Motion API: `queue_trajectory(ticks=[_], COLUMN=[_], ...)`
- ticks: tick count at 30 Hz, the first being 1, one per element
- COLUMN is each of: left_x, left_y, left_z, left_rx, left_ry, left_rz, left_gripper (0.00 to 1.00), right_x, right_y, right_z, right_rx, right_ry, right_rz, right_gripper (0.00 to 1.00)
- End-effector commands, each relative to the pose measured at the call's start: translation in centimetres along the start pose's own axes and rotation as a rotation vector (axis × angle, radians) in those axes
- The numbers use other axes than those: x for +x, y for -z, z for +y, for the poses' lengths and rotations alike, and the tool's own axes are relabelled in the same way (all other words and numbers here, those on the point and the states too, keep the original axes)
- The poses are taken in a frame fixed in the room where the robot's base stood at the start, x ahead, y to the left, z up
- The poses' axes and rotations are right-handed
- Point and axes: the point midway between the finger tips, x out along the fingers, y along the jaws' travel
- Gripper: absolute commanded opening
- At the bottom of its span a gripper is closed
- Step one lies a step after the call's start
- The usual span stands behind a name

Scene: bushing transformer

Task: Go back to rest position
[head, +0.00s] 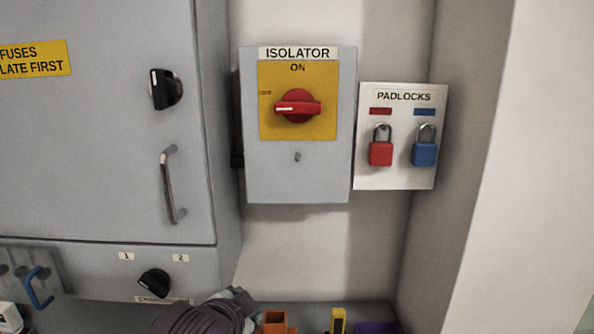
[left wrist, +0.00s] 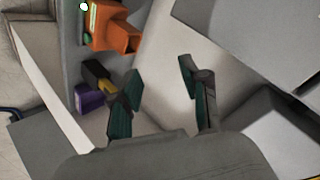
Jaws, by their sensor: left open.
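My left gripper (left wrist: 160,76) is open in the left wrist view, with its two dark green-padded fingers spread and nothing between them. In the head view, my left arm shows at the bottom edge, and part of the left gripper (head: 238,297) shows beside the orange object. The fingertips cannot be made out there. My right gripper is in neither view.
The grey isolator box (head: 298,178) has a red handle (head: 298,107), turned horizontal. A padlock board (head: 400,180) holds red and blue padlocks. The cabinet (head: 90,150) stands left. An orange object (left wrist: 112,28), a yellow-black tool (left wrist: 97,74) and a purple object (left wrist: 88,99) are near my gripper.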

Motion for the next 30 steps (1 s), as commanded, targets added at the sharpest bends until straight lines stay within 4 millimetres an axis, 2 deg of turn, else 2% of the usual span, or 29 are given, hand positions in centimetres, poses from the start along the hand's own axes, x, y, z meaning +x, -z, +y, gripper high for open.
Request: queue_trajectory(ticks=[1,6,9,12,18,26,27,30], left_x=[0.9,1.5,0.6,-0.5,-3.1,-6.6,-5.2,-3.1], left_y=[-3.4,-13.3,-18.1,-21.7,-26.8,-31.9,-32.2,-33.3], left_z=[2.3,9.0,12.2,14.6,18.1,21.4,21.8,23.1], left_rx=[-0.073,-0.316,-0.43,-0.511,-0.625,-0.728,-0.724,-0.721], left_ry=[-0.054,-0.171,-0.21,-0.232,-0.254,-0.26,-0.262,-0.269], left_rz=[-0.048,-0.205,-0.295,-0.369,-0.485,-0.618,-0.615,-0.623], left_gripper=[0.46,0.46,0.46,0.46,0.46,0.46,0.46,0.46], right_x=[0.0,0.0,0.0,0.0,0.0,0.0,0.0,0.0], right_y=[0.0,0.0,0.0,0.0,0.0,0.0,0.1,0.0], right_z=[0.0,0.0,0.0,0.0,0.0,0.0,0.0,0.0], right_rx=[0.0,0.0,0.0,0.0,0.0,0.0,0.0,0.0], right_ry=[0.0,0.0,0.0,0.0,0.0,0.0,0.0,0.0], right_rz=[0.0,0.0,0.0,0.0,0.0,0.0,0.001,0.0], right_gripper=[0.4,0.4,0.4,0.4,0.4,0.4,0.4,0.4])
